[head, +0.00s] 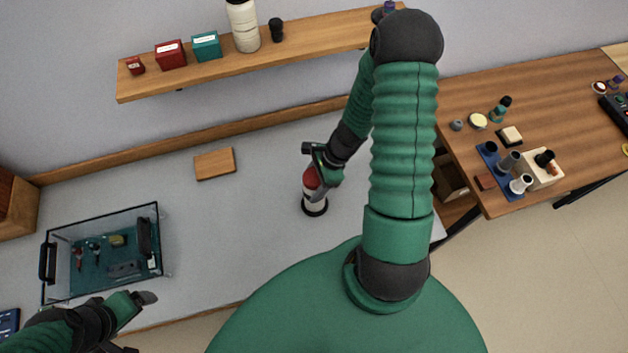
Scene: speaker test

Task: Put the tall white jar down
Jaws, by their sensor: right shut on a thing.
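My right gripper (318,176) is shut on a white container with a red upper part (315,197), over the grey-white worktop. A dark ring shows at its lower end; I cannot tell whether it touches the worktop. My fingers hide part of its upper half. My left gripper (146,298) is at the lower left, near the front of the glass-walled bin. Its jaws are not clear.
The wooden shelf (330,34) holds red and teal boxes and a small black item. A wooden block (215,164) lies on the worktop (245,225). The clear bin (158,232) holds small items. A wooden table (580,115) with several items stands right. The worktop's middle is clear.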

